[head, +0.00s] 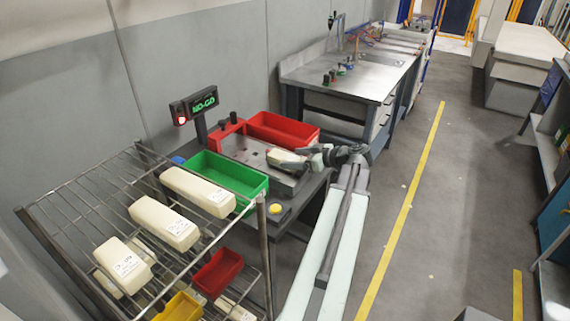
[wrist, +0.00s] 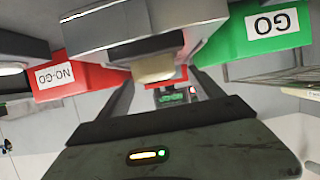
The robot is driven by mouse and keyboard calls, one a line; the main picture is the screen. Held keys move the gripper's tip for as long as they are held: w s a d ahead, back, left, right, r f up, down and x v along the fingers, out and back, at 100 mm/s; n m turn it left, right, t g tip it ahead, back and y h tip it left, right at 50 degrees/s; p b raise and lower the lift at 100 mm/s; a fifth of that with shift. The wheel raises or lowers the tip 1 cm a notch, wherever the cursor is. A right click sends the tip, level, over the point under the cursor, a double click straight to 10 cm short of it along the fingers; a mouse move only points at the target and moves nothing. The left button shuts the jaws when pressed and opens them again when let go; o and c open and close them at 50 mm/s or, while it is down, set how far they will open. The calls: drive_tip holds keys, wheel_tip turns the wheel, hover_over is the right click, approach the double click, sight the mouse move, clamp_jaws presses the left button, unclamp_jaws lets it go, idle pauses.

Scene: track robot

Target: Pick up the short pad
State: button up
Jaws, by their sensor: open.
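A cream pad (head: 287,159) lies on the grey metal fixture (head: 240,150) of the bench. In the wrist view the same cream pad (wrist: 155,69) shows end-on, between my two dark fingers and beyond them. My gripper (head: 312,157) is open at the pad's right end; its fingers also show in the wrist view (wrist: 162,88). I cannot tell whether the fingertips overlap the pad's sides. Three labelled cream pads lie on the wire rack: a far one (head: 198,191), a middle one (head: 163,222) and a near one (head: 125,266), which looks shortest.
A green GO bin (head: 253,181) and a red NO-GO bin (head: 313,133) flank the fixture. A NO-GO display (head: 203,102) stands behind. The wire rack (head: 60,222) fills the near left, with small red (head: 216,271) and yellow bins below.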

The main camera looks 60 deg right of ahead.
sight(290, 157)
drive_tip(key=b+x, duration=0.2)
drive_tip(key=x, duration=0.3)
drive_tip(key=shift+d, duration=0.2)
drive_tip(key=c, duration=1.4)
drive_tip(key=shift+c, duration=0.2)
drive_tip(key=shift+r, duration=0.1)
